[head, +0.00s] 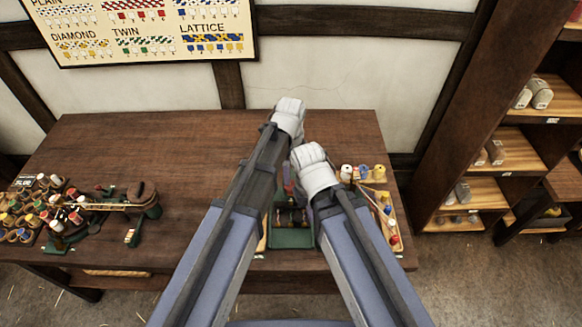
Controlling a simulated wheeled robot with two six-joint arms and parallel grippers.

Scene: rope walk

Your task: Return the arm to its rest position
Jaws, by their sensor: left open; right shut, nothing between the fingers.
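My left gripper (290,108) is the higher one, a white hand-like end above the middle of the wooden table (170,150). It is open, and I see nothing held in it. My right gripper (310,157) is just below and to the right of it. It is shut and empty. Both arms reach up from the bottom of the head view, close together, with the grippers apart. They hide part of a green device (291,238) at the table's front edge, so its details are unclear.
A rack of coloured spools (42,212) and a wooden-topped tool (128,202) stand at the left. A tray (393,227) with small coloured items lies at the right. Shelves (490,190) stand beyond it. The table's back left is clear. A pattern chart (130,62) hangs behind.

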